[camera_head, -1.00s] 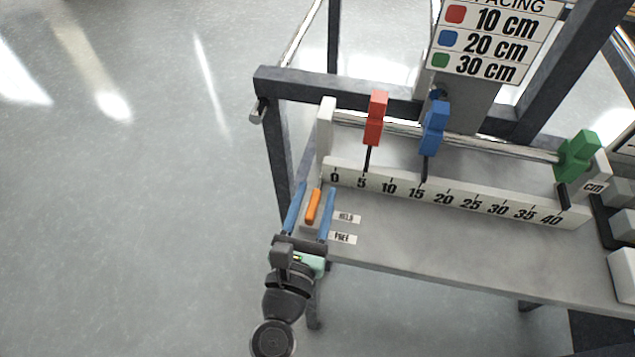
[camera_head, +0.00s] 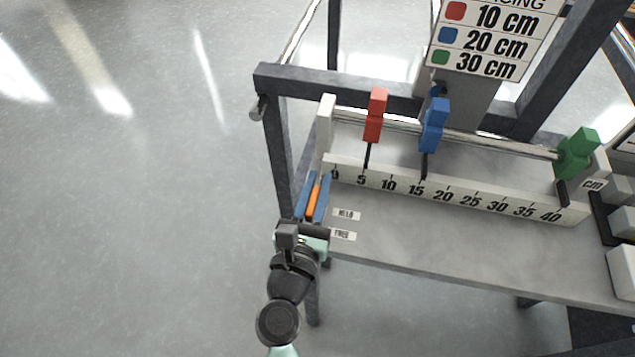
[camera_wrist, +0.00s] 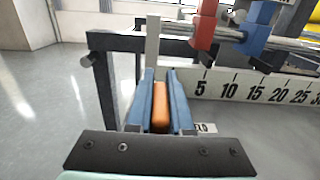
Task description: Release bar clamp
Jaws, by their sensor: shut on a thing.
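The orange handle (camera_head: 313,201) of the bar clamp stands at the left end of the bench, beside the labels reading HELD (camera_head: 346,214) and FREE (camera_head: 342,234). My gripper (camera_head: 315,190) has its two blue fingers closed on both sides of this handle. In the wrist view the orange handle (camera_wrist: 160,112) sits between the fingers, with its lower end hidden. The red slider (camera_head: 375,116) is near 5, the blue slider (camera_head: 434,125) near 15 and the green slider (camera_head: 577,155) past 40 on the rail.
The numbered scale (camera_head: 460,200) runs along the bench (camera_head: 450,250). A dark frame post (camera_head: 278,160) stands close to the left of my gripper. A spacing sign (camera_head: 490,45) hangs at the back. The bench front is clear, and pale blocks (camera_head: 622,270) stand at the right.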

